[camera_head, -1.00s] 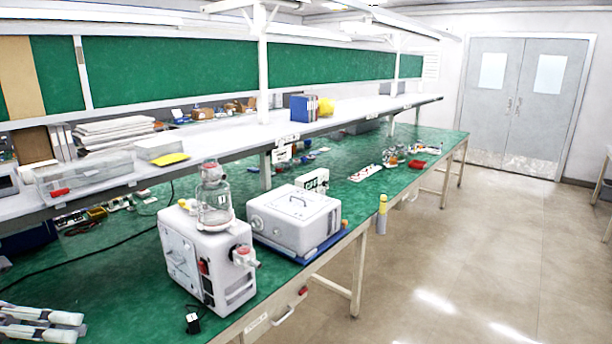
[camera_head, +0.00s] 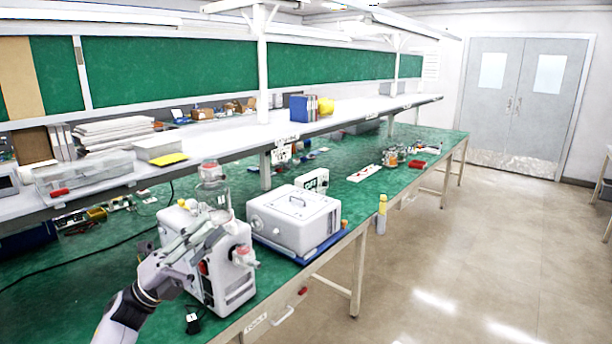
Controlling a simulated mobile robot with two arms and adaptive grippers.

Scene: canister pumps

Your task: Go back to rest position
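My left gripper (camera_head: 216,224) reaches in from the lower left. Its two fingers look spread, and they overlap the lower part of a clear canister with a pinkish cap (camera_head: 209,172). I cannot tell whether they touch it. The canister stands upright on top of a white pump unit (camera_head: 232,284), which has a red switch and a pale fitting with a red part on its right side. My gripper and forearm hide much of the pump's front face. My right gripper is not in view.
A white box-shaped device (camera_head: 296,222) stands on a blue tray right of the pump. A yellow-capped grey bottle (camera_head: 381,218) is near the bench's front edge. A shelf (camera_head: 230,140) runs above the green bench. The floor on the right is clear.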

